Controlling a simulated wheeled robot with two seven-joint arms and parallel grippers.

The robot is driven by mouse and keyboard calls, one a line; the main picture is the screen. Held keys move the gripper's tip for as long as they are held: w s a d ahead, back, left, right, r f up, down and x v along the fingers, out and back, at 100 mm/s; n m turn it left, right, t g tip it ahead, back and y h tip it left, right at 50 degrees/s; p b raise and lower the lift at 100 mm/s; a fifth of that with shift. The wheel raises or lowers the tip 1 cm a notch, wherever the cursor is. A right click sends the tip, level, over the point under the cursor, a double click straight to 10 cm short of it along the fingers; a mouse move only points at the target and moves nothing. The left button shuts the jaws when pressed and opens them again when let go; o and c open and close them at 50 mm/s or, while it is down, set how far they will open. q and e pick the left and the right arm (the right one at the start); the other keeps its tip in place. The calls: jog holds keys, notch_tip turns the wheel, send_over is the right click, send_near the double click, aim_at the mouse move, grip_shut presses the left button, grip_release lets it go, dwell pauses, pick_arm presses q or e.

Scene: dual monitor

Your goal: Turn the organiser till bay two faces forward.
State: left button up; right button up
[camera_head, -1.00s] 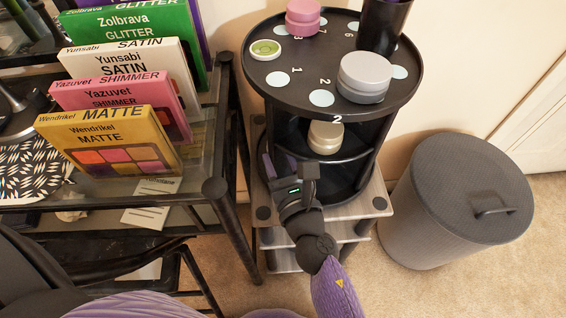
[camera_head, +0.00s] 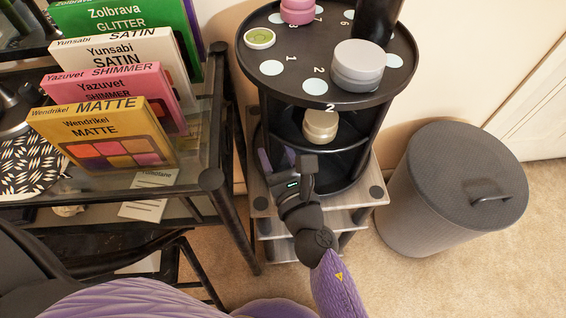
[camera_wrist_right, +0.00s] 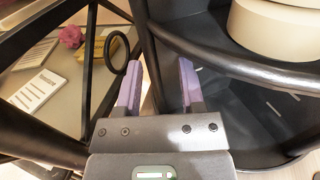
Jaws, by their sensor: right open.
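The organiser (camera_head: 290,88) is a black round carousel with numbers on its top and several open bays below. A white 2 on its front rim faces roughly toward me, and a cream jar (camera_head: 320,125) stands in the bay under it. A wide cream object shows at the top right of the right wrist view (camera_wrist_right: 275,28). My right gripper (camera_head: 283,160) is low at the organiser's front left side. In the right wrist view its purple fingers (camera_wrist_right: 158,85) are apart, with a dark upright post between or just beyond them; contact is unclear. My left gripper is out of view.
The organiser stands on a small wooden shelf stand (camera_head: 371,193). A grey jar (camera_head: 357,67), pink jar (camera_head: 298,10), green-topped tin (camera_head: 260,38) and black cup (camera_head: 376,18) stand on top. A black-framed glass table (camera_head: 213,180) with palettes is close at left, a lidded bin (camera_head: 450,190) at right.

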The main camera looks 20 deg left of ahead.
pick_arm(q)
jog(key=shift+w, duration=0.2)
pick_arm(e)
jog(key=v, duration=0.9)
